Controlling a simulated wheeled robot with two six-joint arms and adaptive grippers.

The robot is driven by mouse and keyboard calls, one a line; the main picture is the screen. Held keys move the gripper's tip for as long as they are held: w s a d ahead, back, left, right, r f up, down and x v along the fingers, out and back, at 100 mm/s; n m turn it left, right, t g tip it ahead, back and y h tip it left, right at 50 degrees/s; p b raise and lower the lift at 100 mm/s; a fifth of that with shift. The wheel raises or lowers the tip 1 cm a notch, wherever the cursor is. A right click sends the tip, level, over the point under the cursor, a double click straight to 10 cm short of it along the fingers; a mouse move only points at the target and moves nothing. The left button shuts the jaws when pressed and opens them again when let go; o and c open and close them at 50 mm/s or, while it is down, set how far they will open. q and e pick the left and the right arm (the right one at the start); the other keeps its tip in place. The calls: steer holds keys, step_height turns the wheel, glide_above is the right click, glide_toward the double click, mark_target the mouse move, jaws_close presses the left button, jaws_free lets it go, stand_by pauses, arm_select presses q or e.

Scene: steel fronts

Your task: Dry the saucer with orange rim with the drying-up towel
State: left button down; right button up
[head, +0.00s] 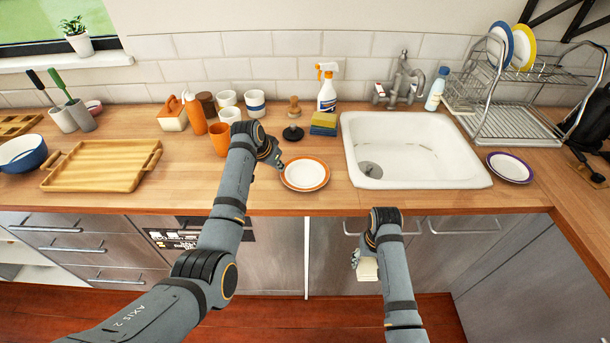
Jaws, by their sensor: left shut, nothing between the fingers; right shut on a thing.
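The saucer with orange rim (305,174) lies flat on the wooden counter, left of the sink, white inside its orange edge. My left gripper (275,158) is shut and empty, just left of the saucer's upper left edge. I cannot tell whether it touches the saucer. My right gripper (357,258) is low in front of the steel cupboard fronts, below the counter edge. It is shut on a small cream piece, which looks like the drying-up towel (368,270). My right arm and gripper hide part of it.
The white sink (440,185) is right of the saucer. Sponges (323,124), a plunger (293,132), a spray bottle (327,90) and several cups stand behind it. A wooden tray (100,170) is left. A purple-rimmed saucer (510,168) lies by the dish rack (515,125).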

arm_select(q)
steer(key=shift+f, duration=0.55)
arm_select(e)
steer(key=shift+f, duration=0.15)
